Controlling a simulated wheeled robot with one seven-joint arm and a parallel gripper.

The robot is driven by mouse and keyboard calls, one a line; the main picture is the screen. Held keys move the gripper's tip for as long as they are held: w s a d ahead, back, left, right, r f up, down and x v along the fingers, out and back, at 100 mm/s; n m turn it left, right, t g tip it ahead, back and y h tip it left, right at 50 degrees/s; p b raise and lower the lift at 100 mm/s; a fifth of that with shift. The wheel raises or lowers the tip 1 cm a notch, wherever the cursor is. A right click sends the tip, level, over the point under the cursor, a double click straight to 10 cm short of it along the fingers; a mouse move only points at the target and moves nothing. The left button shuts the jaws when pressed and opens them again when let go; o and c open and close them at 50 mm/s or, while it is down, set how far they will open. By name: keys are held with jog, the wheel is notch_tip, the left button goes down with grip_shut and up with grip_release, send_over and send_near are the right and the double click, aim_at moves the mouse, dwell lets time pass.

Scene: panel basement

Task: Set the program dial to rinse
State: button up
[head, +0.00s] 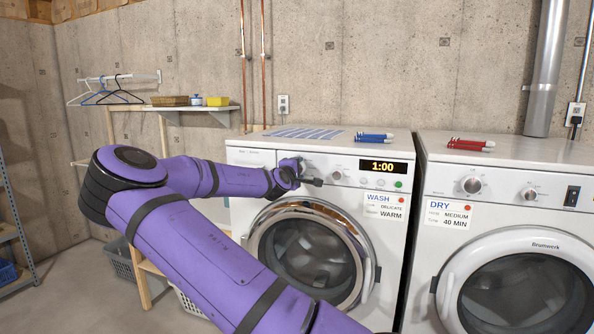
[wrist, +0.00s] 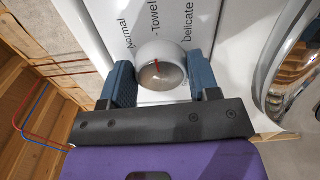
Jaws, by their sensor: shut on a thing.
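The white washing machine (head: 245,158) stands left of the dryer. No rinse label is readable. My gripper (wrist: 159,65) has one blue finger on each side of the dial and is shut on it. In the head view my gripper (head: 299,168) is at the upper left of the washer's front panel and hides most of the dial.
A smaller washer knob (head: 336,174), a 1:00 display (head: 383,167) and a WASH card (head: 384,206) reading Delicate and Warm are to the right. The dryer (head: 510,185) stands beside the washer. Blue pegs (head: 375,136) and striped cloth (head: 305,133) lie on the washer.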

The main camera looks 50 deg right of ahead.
jog(key=m, duration=1.8)
jog(key=w+m, duration=0.1)
jog(key=m, duration=0.8)
jog(key=shift+a+f, duration=0.2)
jog(key=shift+m, duration=0.4)
jog(key=o, duration=0.9)
